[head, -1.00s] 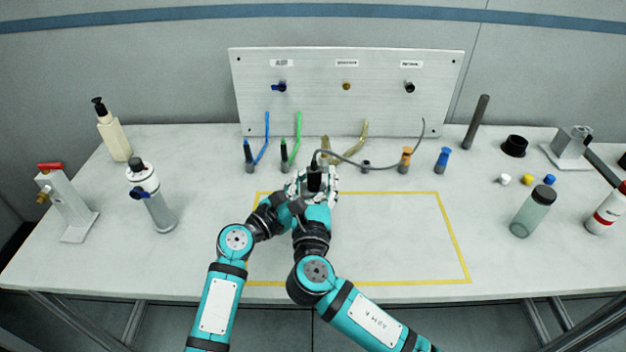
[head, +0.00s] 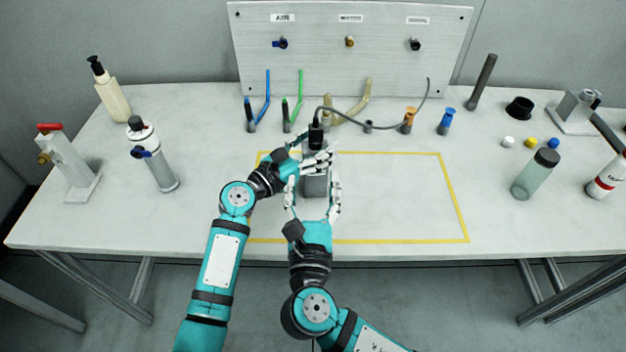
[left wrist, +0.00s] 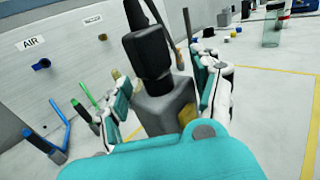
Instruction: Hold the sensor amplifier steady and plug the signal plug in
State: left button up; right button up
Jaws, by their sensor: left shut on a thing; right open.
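The sensor amplifier (head: 315,186) is a grey upright block on the table, inside the yellow outline near its back edge. It also shows in the left wrist view (left wrist: 160,112). The black signal plug (head: 316,135) stands upright on its top, with a grey cable; the left wrist view shows the plug (left wrist: 149,55) meeting the block. I cannot tell how deep it sits. My left gripper (head: 315,158) is shut on the amplifier's upper part, fingers on both sides. My right gripper (head: 313,188) is open, in front and lower, its fingers spread around the block without holding it.
The grey cable (head: 390,124) arcs right behind the amplifier. Blue (head: 262,100) and green (head: 294,98) hoses stand behind, below the labelled panel (head: 350,70). A bottle (head: 535,175) stands right, a cylinder (head: 155,165) left. The outline's right part is clear.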

pick_arm(q)
jog(key=o, duration=1.5)
